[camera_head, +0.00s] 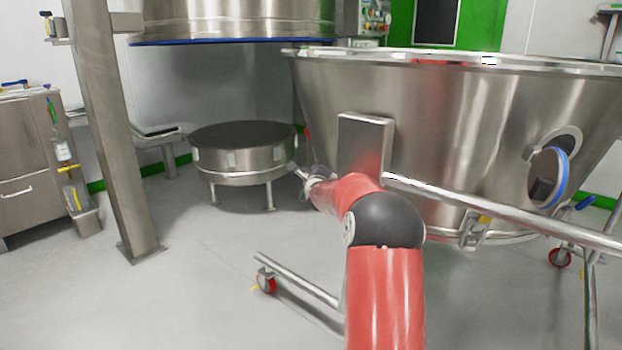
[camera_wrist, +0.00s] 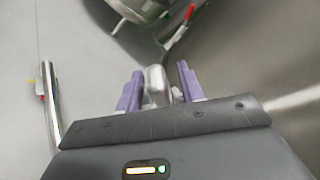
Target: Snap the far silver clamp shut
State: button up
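A large steel bowl (camera_head: 440,110) on a wheeled frame fills the right of the head view. A small silver clamp (camera_head: 474,230) with a yellow mark sits low on its near side. The far silver clamp is not clear in the head view. My gripper (camera_wrist: 158,84) has two purple fingers, apart. A rounded silver piece (camera_wrist: 154,78) shows between them, possibly a clamp part; I cannot tell if they touch it. In the head view my arm reaches past the bowl's left side, and the gripper end is small and unclear.
A red-handled part (camera_wrist: 179,24) is ahead in the wrist view. A steel frame bar (camera_head: 500,208) crosses in front of the bowl. A round, dark-topped steel vessel (camera_head: 245,160) stands beyond my arm. A steel post (camera_head: 108,130) stands left.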

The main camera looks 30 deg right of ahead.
jog(key=v, duration=0.7)
